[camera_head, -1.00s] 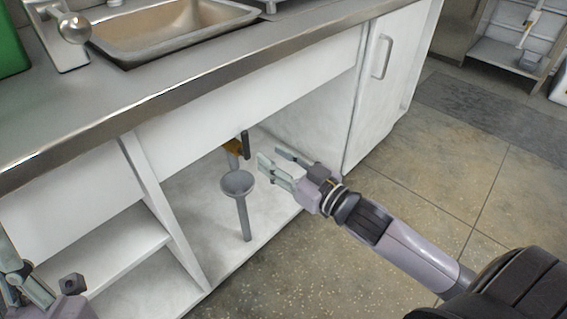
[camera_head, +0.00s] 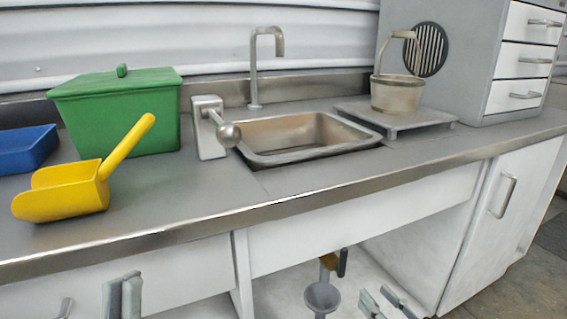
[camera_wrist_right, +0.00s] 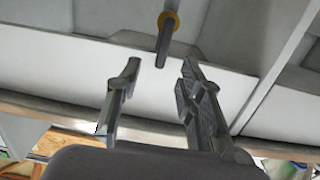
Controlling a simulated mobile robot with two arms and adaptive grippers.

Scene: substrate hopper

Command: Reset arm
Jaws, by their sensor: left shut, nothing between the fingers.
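My left gripper (camera_head: 122,296) shows at the bottom left of the head view, in front of the cabinet face. Its fingers are upright, shut together and empty. My right gripper (camera_head: 384,302) is at the bottom edge of the head view, near the open cabinet under the sink. Its fingers are spread and empty, and they also show apart in the right wrist view (camera_wrist_right: 158,95). To its left are a grey funnel-shaped cup (camera_head: 322,297) and an orange and black valve handle (camera_head: 340,264). A dark rod with an orange ring (camera_wrist_right: 167,30) lies beyond the fingers in the wrist view.
The grey counter (camera_head: 225,190) holds a yellow scoop (camera_head: 65,193), green lidded bin (camera_head: 120,110), blue tray (camera_head: 22,150), white lever unit (camera_head: 208,125), sink (camera_head: 300,133) and basket (camera_head: 397,93) on a platform. Its metal front edge (camera_head: 290,208) runs above both grippers.

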